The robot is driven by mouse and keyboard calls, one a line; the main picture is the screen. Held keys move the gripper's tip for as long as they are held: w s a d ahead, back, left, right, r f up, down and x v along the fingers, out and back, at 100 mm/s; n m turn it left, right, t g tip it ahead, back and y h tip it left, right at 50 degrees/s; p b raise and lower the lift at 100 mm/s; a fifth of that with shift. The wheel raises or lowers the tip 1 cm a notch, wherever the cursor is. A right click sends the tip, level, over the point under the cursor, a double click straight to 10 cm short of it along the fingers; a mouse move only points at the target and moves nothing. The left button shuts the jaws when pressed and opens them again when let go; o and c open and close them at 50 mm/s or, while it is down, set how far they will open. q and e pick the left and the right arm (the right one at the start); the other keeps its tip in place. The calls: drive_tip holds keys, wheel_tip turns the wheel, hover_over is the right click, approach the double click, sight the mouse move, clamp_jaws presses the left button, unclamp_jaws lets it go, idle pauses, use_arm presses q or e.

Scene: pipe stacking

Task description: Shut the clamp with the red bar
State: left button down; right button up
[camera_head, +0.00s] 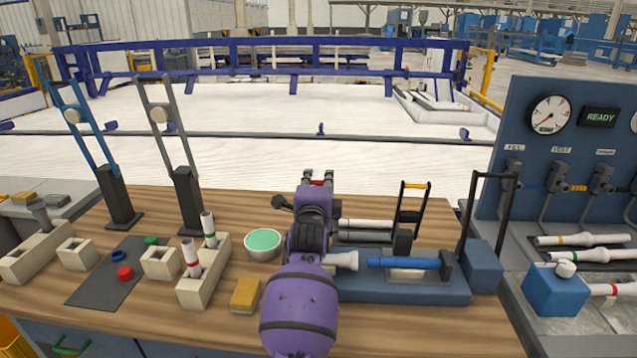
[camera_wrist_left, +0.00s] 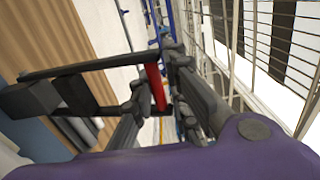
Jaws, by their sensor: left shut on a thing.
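The red bar (camera_head: 318,183) shows as a small strip between the fingertips of my left gripper (camera_head: 319,177). In the left wrist view the red bar (camera_wrist_left: 155,87) lies between the two dark fingers of my left gripper (camera_wrist_left: 158,95), which are shut on it. The clamp's dark frame (camera_wrist_left: 85,68) runs from the bar to a black block at the left. In the head view the purple arm hides most of this clamp. The bar is at about the height of the yellow bar (camera_head: 416,185) on the upright clamp beside it. My right gripper is not in view.
A blue fixture (camera_head: 400,291) with a white-and-blue pipe lies right of my arm. A dark frame (camera_head: 511,215) stands at its right end. A green-filled bowl (camera_head: 263,244), a yellow sponge (camera_head: 246,295) and a pipe holder (camera_head: 207,276) are left of my arm.

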use_arm(q)
drive_tip(key=s+f+t+b, duration=0.6)
drive_tip(key=s+b, duration=0.3)
drive_tip(key=b, duration=0.4)
drive_tip(key=shift+s+t, duration=0.4)
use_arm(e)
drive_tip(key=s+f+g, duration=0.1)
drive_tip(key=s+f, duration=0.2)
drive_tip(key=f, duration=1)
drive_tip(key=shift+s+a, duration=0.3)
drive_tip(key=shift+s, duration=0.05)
